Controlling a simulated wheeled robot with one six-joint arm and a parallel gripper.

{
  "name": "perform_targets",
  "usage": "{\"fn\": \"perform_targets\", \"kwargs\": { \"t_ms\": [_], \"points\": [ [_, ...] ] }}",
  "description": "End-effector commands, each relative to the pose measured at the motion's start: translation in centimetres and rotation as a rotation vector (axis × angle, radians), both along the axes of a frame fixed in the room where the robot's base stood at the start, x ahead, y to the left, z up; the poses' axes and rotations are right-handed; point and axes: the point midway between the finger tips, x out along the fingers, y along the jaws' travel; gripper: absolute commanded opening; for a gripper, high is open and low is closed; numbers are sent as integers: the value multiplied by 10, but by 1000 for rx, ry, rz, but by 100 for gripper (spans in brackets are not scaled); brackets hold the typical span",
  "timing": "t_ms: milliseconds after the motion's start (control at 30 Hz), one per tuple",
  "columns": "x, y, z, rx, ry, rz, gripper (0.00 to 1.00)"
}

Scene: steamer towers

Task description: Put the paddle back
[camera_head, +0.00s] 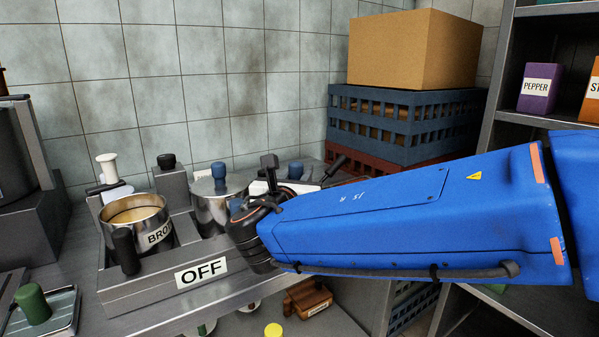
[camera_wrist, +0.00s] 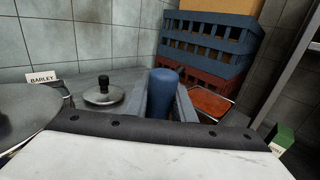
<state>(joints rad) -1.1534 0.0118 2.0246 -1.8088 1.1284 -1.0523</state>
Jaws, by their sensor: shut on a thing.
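My gripper (camera_wrist: 164,106) is shut on an upright blue handle (camera_wrist: 165,86), with a grey finger on each side of it in the wrist view. I take this handle for the paddle's; the part below it is hidden by my gripper. In the head view my arm reaches in from the right and my gripper (camera_head: 290,187) is low beside the steel pots, its fingers mostly hidden. A steel pot with a lid and a blue knob (camera_head: 218,170) stands just left of my gripper. I cannot tell where the paddle belongs.
An open pot labelled BROTH (camera_head: 135,215) stands in a grey unit with an OFF sign (camera_head: 201,272). A lid with a black knob (camera_wrist: 103,94) lies behind on the left in the wrist view. Blue crates (camera_head: 400,120) bearing a cardboard box (camera_head: 415,48) stand behind. A shelf (camera_head: 530,115) is at right.

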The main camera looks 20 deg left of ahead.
Motion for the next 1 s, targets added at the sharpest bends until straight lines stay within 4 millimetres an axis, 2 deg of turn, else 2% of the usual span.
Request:
{"fn": "perform_targets", "kwargs": {
  "t_ms": [267,300,400,833,1000],
  "points": [
    [0,0,-3,0,0,0,0],
    [0,0,-3,0,-1,0,25],
    [0,0,-3,0,-1,0,44],
    [-1,0,-4,0,0,0,44],
    [-12,0,-3,1,0,2,44]
  ]
}}
